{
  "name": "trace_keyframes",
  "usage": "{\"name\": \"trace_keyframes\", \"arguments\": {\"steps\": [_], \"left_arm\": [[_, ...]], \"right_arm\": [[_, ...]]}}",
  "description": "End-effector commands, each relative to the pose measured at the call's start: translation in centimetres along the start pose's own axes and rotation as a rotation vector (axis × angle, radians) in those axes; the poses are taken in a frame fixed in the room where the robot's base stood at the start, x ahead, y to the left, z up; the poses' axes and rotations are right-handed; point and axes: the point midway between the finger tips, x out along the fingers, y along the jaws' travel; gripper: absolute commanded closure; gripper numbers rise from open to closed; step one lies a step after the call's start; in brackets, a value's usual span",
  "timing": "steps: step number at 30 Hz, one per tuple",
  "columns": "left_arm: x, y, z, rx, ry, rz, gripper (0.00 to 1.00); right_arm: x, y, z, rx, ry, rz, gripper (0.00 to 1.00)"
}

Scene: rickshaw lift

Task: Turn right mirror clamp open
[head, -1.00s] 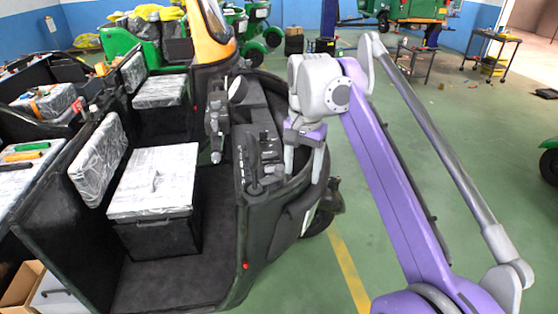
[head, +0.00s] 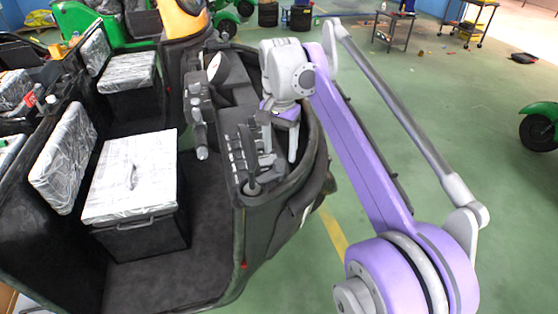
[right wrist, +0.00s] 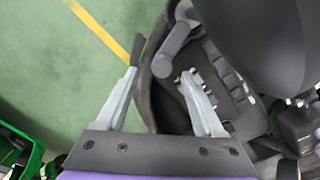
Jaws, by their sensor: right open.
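My right gripper (head: 280,148) is open, pointing down over the right side of the black dashboard (head: 241,155) of the three-wheeler. I cannot tell for certain which of these is the right mirror clamp. In the head view a short lever with a round knob (head: 251,187) stands on the dashboard, left of and below the gripper. My left gripper is not in view.
The vehicle's black front shell (head: 292,205) curves close around the gripper. A plastic-wrapped seat (head: 128,180) is at the left. A row of switches (right wrist: 222,72) lies beside the right finger. Green floor (head: 440,120) is open to the right.

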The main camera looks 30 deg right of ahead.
Motion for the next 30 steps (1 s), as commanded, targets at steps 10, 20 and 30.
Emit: {"name": "trace_keyframes", "arguments": {"steps": [10, 20, 30], "left_arm": [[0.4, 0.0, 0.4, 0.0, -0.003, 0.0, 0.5], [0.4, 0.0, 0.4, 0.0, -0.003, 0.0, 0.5], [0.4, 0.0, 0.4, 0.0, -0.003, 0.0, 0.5]], "right_arm": [[3.8, 0.0, 0.0, 0.0, 0.0, -0.001, 0.31], [3.9, 0.0, 0.0, -0.001, 0.001, -0.001, 0.38], [3.9, 0.0, 0.0, -0.001, 0.001, -0.001, 0.99]]}}
